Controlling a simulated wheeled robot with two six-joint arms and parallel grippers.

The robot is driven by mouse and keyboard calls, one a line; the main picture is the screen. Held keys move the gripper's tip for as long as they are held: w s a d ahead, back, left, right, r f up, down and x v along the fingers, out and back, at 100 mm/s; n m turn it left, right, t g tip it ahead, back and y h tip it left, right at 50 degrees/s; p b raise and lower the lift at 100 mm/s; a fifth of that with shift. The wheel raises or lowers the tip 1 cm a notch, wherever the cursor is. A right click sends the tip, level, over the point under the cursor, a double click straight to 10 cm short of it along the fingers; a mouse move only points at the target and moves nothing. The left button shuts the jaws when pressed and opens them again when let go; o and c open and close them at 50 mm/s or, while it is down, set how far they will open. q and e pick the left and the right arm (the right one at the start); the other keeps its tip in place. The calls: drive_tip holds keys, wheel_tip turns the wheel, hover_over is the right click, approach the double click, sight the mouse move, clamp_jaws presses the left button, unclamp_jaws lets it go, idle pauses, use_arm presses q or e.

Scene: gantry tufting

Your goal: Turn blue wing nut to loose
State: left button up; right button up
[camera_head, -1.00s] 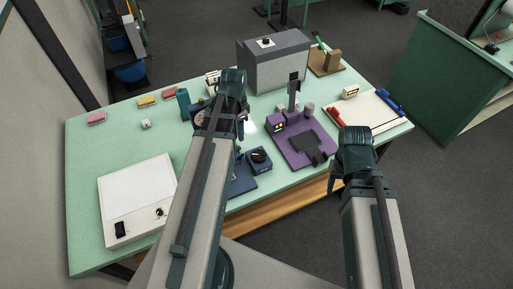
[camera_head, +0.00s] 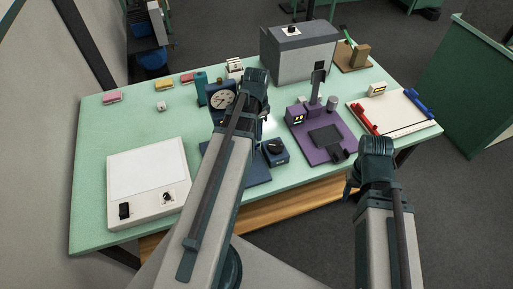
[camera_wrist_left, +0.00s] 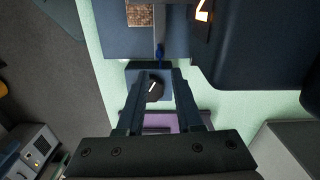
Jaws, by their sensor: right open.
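The blue wing nut (camera_wrist_left: 160,52) shows small in the left wrist view, beside the edge of a dark blue machine (camera_wrist_left: 130,42) and just above a small dial box. In the head view I cannot make it out; my left arm covers that area. My left gripper (camera_wrist_left: 159,78) is open and empty, its two fingers pointing toward the wing nut, which appears beyond the fingertips. In the head view my left gripper (camera_head: 262,108) is over the blue machine with the round gauge (camera_head: 222,99). My right gripper (camera_head: 352,188) is open and empty, off the table's front edge.
The small blue dial box (camera_head: 276,152) is right of my left arm. A purple stand (camera_head: 318,148) is farther right, and a grey box (camera_head: 300,58) stands behind. A white panel box (camera_head: 146,185) is at front left.

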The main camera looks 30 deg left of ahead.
sight(255, 146)
use_arm(q)
wheel_tip(255, 146, down, 7)
drive_tip(key=b, duration=0.5)
drive_tip(key=shift+r+b, duration=0.15)
drive_tip(key=shift+b, duration=0.2)
clamp_jaws()
